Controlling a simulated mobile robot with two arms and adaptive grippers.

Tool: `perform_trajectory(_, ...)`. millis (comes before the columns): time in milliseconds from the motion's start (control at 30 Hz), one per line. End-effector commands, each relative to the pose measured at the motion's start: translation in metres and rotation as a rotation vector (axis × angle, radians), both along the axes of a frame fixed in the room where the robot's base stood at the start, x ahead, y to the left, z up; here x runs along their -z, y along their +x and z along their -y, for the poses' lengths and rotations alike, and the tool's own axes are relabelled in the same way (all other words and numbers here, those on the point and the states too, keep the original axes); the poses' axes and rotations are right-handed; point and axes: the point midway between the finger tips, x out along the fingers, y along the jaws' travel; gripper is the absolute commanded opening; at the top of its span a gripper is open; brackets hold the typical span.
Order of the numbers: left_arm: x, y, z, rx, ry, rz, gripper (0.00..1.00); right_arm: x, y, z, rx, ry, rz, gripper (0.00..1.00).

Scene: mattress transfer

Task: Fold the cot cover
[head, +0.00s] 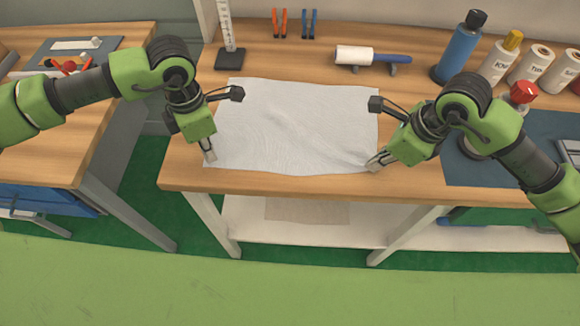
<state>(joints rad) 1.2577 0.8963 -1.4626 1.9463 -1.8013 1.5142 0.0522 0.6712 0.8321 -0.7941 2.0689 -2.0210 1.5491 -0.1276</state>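The cot cover, a white cloth (295,125), lies spread out on the wooden workbench, with light wrinkles, more of them near its front right corner. My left gripper (210,156) is at the cloth's front left corner, its fingertips at the edge. My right gripper (376,161) is at the front right corner, its fingertips touching or just over the cloth. The fingers of both look close together, but I cannot tell whether cloth is pinched between them.
On the wooden workbench (270,184), a lint roller (375,57) and a ruler stand (229,45) stand behind the cloth. A blue bottle (460,48) and several white containers are at the back right. A dark mat (480,172) lies right. A second bench (60,140) stands left.

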Motion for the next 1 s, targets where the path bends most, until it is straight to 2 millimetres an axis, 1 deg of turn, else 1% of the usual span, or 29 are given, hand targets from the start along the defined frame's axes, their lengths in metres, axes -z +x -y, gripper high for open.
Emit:
perform_trajectory(167, -0.007, 0.0, 0.0, 0.0, 0.0, 0.0, 0.0, -0.006, -0.001, 0.0, 0.0, -0.001, -0.002, 0.0)
perform_trajectory(600, -0.043, 0.0, 0.0, 0.0, 0.0, 0.0, 0.0, -0.042, 0.0, 0.0, 0.0, -0.001, 0.0, 0.0)
perform_trajectory(733, -0.046, 0.0, 0.0, 0.0, 0.0, 0.0, 0.0, -0.045, 0.0, 0.0, 0.0, -0.001, 0.0, 0.0)
perform_trajectory(967, -0.045, 0.0, 0.0, 0.0, 0.0, 0.0, 0.0, -0.045, 0.0, 0.0, 0.0, 0.0, 0.0, 0.0)
perform_trajectory(1000, -0.045, 0.0, 0.0, 0.0, 0.0, 0.0, 0.04, -0.045, 0.0, 0.0, 0.0, 0.0, 0.0, 0.0)
